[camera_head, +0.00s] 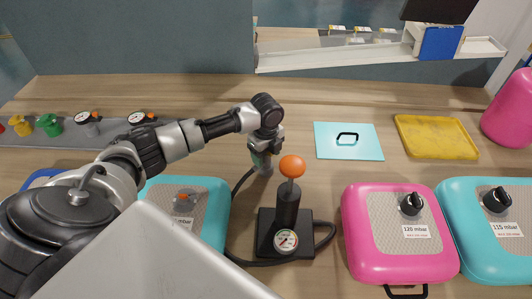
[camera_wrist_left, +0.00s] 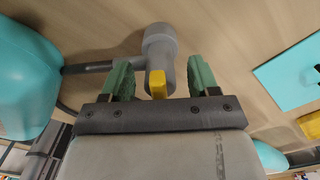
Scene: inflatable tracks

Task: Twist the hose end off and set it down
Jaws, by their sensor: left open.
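The hose end (camera_wrist_left: 160,48) is a grey cylindrical fitting with a yellow tab, standing on the wooden table in the left wrist view. In the head view it is mostly hidden under my left gripper (camera_head: 262,152). In the left wrist view, my left gripper (camera_wrist_left: 160,79) is open, with one green finger on each side of the fitting and visible gaps. The black hose (camera_head: 238,185) curves from there towards the pump (camera_head: 287,207), which has an orange knob and a round gauge. My right gripper is not in view.
A teal cushion (camera_head: 218,205) lies left of the pump; pink (camera_head: 372,250) and teal (camera_head: 470,245) cushions with black valves lie right. A cyan plate (camera_head: 330,142) and yellow tray (camera_head: 435,150) lie behind. A grey strip (camera_head: 60,138) at left holds coloured fittings and gauges.

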